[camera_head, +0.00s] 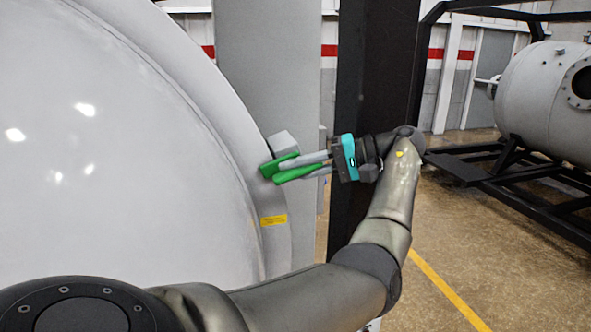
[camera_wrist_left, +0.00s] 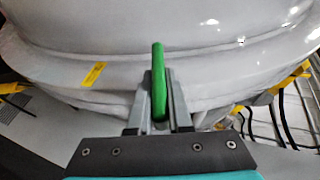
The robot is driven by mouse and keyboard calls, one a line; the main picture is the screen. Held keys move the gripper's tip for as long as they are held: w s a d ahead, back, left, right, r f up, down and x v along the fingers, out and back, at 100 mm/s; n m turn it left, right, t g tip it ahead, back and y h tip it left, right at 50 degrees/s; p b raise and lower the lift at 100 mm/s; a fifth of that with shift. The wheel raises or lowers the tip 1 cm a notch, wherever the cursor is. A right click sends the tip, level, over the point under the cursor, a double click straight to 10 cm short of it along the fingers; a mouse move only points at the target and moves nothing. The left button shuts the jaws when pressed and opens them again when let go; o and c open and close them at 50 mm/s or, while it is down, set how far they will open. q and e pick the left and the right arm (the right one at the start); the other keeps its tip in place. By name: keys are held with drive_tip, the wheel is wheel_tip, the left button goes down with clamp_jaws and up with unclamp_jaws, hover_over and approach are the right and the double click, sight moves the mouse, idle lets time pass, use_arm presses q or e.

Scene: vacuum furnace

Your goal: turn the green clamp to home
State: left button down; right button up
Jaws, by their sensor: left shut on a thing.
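The green clamp (camera_head: 277,165) sits at the rim of the big pale furnace door (camera_head: 130,150) in the head view. It shows on both sides of a finger of my left gripper (camera_head: 303,168), which reaches it from the right. In the left wrist view the green clamp (camera_wrist_left: 158,70) is a narrow upright bar. It lies between the two grey fingers of my left gripper (camera_wrist_left: 160,98), which is shut on it. The fingers hide part of the clamp. My right gripper is not in view.
A grey block (camera_head: 283,142) stands on the rim just above the clamp. A yellow label (camera_head: 273,220) is on the rim below it. A dark upright post (camera_head: 370,75) stands behind my gripper. A grey vessel (camera_head: 540,95) on a black frame is at the right, with open floor before it.

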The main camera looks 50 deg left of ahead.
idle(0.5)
use_arm(q)
drive_tip(key=c, duration=0.8)
unclamp_jaws()
drive_tip(key=shift+c, duration=0.2)
